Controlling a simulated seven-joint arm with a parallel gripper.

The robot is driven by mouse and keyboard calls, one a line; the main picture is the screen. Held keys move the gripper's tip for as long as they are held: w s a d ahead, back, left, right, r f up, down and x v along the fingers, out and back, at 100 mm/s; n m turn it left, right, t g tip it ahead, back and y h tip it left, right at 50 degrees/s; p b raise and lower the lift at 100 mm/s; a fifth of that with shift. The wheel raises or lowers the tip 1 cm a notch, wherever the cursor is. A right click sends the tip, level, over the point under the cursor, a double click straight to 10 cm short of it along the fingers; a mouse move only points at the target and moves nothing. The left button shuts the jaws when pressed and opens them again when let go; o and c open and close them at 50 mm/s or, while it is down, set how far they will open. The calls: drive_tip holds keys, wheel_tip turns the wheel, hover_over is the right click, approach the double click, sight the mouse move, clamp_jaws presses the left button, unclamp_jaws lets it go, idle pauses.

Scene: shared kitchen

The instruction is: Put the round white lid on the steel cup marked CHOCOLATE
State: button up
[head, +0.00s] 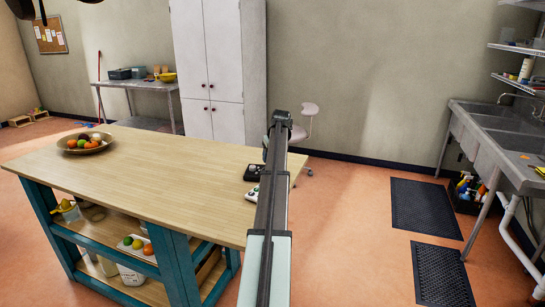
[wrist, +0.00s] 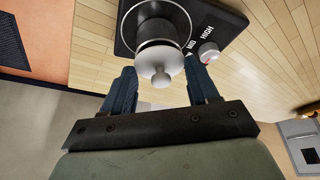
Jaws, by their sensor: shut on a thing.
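In the wrist view my gripper (wrist: 161,68) has its two dark fingers on either side of the round white lid (wrist: 160,58), shut on it. The lid's small knob points toward the camera. A dark, shiny metal cup (wrist: 159,28) shows just past the lid, over the round plate of a black hot plate (wrist: 228,14). I cannot tell whether the lid touches the cup. No CHOCOLATE marking is readable. In the head view my arm hides the gripper, lid and cup.
The hot plate has a dial marked MID and HIGH. In the head view a black device (head: 254,172) and a white-and-black device (head: 252,193) are on the wooden worktop (head: 165,175) beside my arm. A fruit bowl (head: 84,143) stands far left; the worktop's middle is clear.

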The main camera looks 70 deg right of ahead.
drive_tip(key=shift+f, duration=0.5)
idle(0.8)
drive_tip(key=o, duration=0.7)
drive_tip(key=shift+o, duration=0.2)
drive_tip(key=shift+r, duration=0.1)
drive_tip(key=v, duration=1)
drive_tip(key=shift+s+r, duration=0.15)
drive_tip(key=shift+r, duration=0.15)
drive_tip(key=shift+a, duration=0.15)
idle(0.3)
